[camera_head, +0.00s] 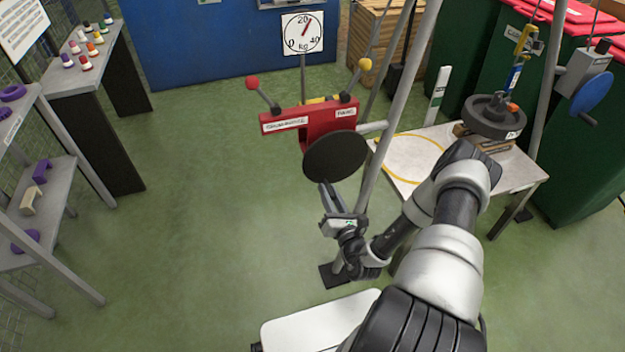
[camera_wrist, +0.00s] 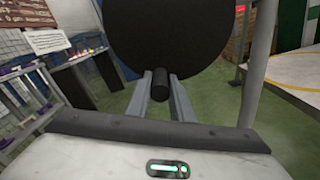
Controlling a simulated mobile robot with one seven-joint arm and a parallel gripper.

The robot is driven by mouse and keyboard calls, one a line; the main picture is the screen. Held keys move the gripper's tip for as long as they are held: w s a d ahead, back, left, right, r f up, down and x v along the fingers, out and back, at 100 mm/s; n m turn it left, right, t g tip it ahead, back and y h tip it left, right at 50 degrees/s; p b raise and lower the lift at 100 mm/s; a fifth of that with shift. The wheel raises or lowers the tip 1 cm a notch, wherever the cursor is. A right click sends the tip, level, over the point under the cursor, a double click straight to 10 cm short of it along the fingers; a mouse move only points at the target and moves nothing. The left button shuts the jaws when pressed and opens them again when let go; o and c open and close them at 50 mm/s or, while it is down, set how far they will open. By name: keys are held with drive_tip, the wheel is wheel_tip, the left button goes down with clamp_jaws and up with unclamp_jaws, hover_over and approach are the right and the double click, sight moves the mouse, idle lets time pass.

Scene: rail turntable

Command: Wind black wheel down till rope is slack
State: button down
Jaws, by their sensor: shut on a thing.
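The black wheel (camera_head: 335,156) is a dark disc on the front of a red winch housing (camera_head: 314,119) fixed to a grey post. It fills the top middle of the wrist view (camera_wrist: 165,40). My gripper (camera_head: 328,194) is just below the wheel in the head view. In the wrist view its two fingers (camera_wrist: 161,90) are on either side of the wheel's short black handle (camera_wrist: 160,76), shut on it. Thin lines run beside the frame poles, but I cannot tell which is the rope or whether it is slack.
A dial (camera_head: 303,33) marked in kg has its red needle past 20. A table (camera_head: 437,140) at right bears a dark round weight (camera_head: 494,117) under a hook. A blue wheel (camera_head: 591,92) is at far right. Shelves line the left; the green floor between is clear.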

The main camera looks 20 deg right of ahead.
drive_tip(key=shift+s+d+f+n, duration=0.1)
drive_tip(key=shift+d+f+n, duration=0.15)
drive_tip(key=shift+d+n, duration=0.3)
drive_tip(key=shift+d+f+n, duration=0.2)
drive_tip(key=shift+d+n, duration=0.3)
drive_tip(key=shift+n, duration=0.05)
drive_tip(key=shift+d+f+n, duration=0.1)
drive_tip(key=shift+d+n, duration=0.85)
drive_tip(key=shift+n, duration=0.25)
drive_tip(key=shift+d+n, duration=0.9)
drive_tip(key=shift+n, duration=0.3)
drive_tip(key=shift+d, duration=0.1)
drive_tip(key=shift+d+r+n+p, duration=0.2)
drive_tip(key=shift+d+n, duration=0.2)
drive_tip(key=shift+n, duration=0.2)
drive_tip(key=shift+d+r+n+p, duration=0.2)
drive_tip(key=shift+d+n, duration=0.2)
drive_tip(key=shift+n, duration=0.2)
drive_tip(key=shift+d+r, duration=0.1)
